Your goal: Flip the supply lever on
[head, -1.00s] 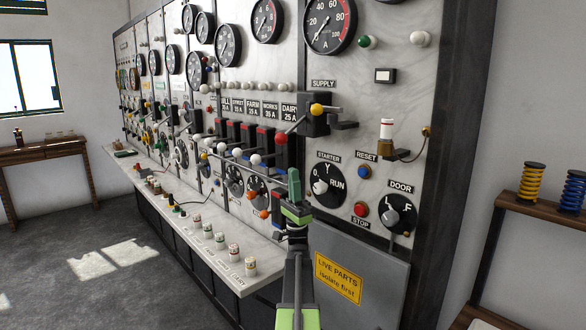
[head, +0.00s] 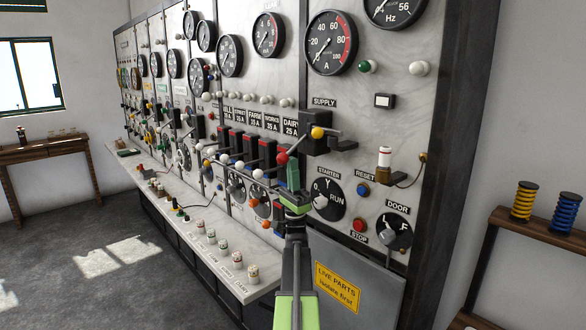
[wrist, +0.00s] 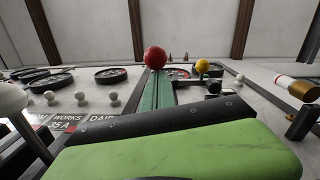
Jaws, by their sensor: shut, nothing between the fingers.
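The supply lever is mounted under the SUPPLY label (head: 324,102) on a black block (head: 316,117). Its rod runs down and left, ending in a red ball knob (head: 282,156). A yellow ball (head: 318,132) shows at the same block. My gripper (head: 293,172) is shut and empty, its green fingers upright with their tips just right of and below the red knob in the head view. In the wrist view the red knob (wrist: 155,57) appears right at the tips of my shut gripper (wrist: 156,88). I cannot tell whether they touch.
Several levers with white knobs (head: 257,174) line the panel to the left. The STARTER dial (head: 327,200), red STOP button (head: 359,225) and DOOR dial (head: 393,230) lie right and below.

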